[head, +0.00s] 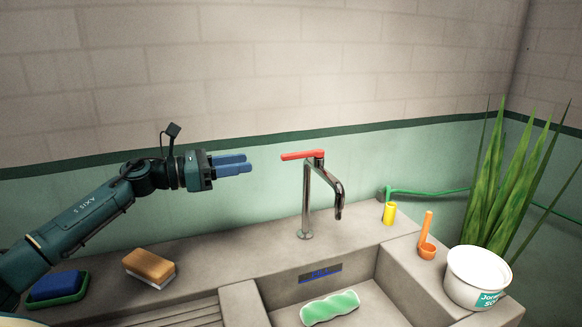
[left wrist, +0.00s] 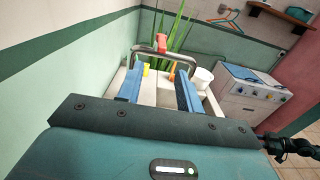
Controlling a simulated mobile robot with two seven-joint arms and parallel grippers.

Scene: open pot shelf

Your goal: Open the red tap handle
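The red tap handle (head: 302,155) sits on top of the chrome tap (head: 308,205) and points to the left in the head view. In the left wrist view the red handle (left wrist: 162,41) shows ahead, beyond and between the fingertips. My left gripper (head: 248,163) is to the left of the handle, at about its height, with a gap between them. Its two blue fingers are apart and hold nothing, as the left wrist view (left wrist: 158,78) also shows. My right gripper is in neither view.
A sponge (head: 149,267) and a blue block on a green dish (head: 60,290) lie on the counter below my left arm. A yellow cylinder (head: 389,213), an orange scoop (head: 427,245), a white tub (head: 476,277) and a plant (head: 495,190) stand right of the tap.

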